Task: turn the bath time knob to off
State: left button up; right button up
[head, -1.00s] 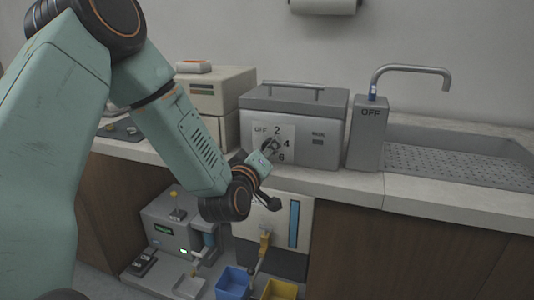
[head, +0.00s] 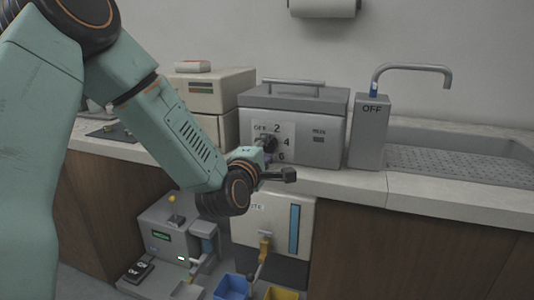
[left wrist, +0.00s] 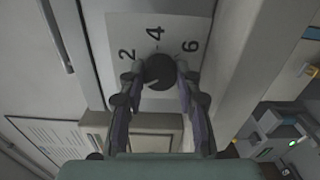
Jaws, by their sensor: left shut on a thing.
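The bath (head: 315,125) is a grey box with a lidded top and handle on the counter. Its white dial plate reads OFF, 2, 4 and 6. The dark round time knob (left wrist: 160,72) sits at the plate's middle in the left wrist view, with 2, 4 and 6 around it; OFF is hidden there. My left gripper (left wrist: 160,76) is shut on the knob, one finger on each side. In the head view my left gripper (head: 267,146) covers most of the knob. I cannot tell for sure which mark the knob points at. My right gripper is not in view.
A grey post (head: 368,135) marked OFF stands right of the bath, beside a faucet and sink (head: 455,160). A beige device (head: 212,90) stands to its left. Below the counter are a grey machine (head: 165,235), a blue bin (head: 232,286) and a yellow bin (head: 281,293).

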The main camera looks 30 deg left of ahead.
pick_arm(q)
jog(key=shift+n, duration=0.6)
jog(key=shift+n+b, duration=0.3)
jog(key=o, duration=1.1)
jog(key=shift+o, duration=0.2)
jog(key=v, duration=0.7)
jog(key=shift+s, duration=0.25)
jog(key=shift+d, duration=0.1)
